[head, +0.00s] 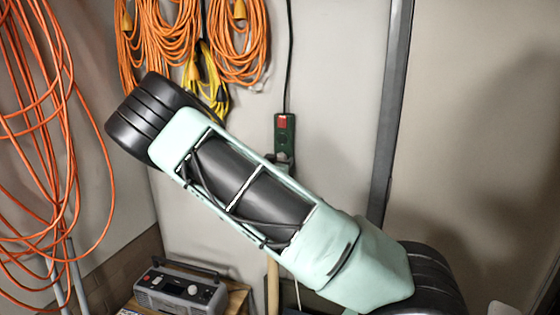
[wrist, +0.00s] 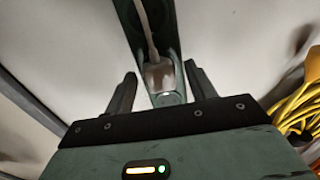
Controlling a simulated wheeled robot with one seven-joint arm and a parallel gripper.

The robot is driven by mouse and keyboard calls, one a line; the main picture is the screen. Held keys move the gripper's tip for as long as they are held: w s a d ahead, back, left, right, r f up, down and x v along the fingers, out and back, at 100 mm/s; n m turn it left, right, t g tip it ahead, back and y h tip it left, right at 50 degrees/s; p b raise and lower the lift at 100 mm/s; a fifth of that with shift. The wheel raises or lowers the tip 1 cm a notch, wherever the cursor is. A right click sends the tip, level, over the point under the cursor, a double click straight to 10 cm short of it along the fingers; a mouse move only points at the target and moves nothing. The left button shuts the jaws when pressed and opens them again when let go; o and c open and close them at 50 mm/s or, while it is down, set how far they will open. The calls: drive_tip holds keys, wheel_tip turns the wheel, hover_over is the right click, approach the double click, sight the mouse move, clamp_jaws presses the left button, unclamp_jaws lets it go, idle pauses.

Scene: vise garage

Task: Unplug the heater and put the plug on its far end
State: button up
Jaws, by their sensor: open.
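A dark green power strip (head: 285,138) with a red switch hangs upright on the back wall in the head view, its lower part hidden by my arm. In the wrist view the strip (wrist: 174,50) runs up the picture, with a pale grey plug (wrist: 158,76) on it and a white cord leading up from the plug. My gripper (wrist: 160,70) is open, one finger on each side of the plug, with visible gaps at both sides. I cannot tell how deep the fingers reach. The head view hides my fingers behind my arm. No heater is identifiable.
Orange cord coils (head: 235,45) and a yellow coil (head: 205,85) hang on the wall left of the strip. More orange cord (head: 45,150) hangs at far left. A grey radio (head: 180,290) stands on a wooden surface below. A dark metal post (head: 391,100) stands right of the strip.

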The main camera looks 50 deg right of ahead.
drive_tip(key=shift+c, duration=0.2)
clamp_jaws()
drive_tip(key=shift+p+v, duration=0.4)
drive_tip(key=shift+v, duration=2.6)
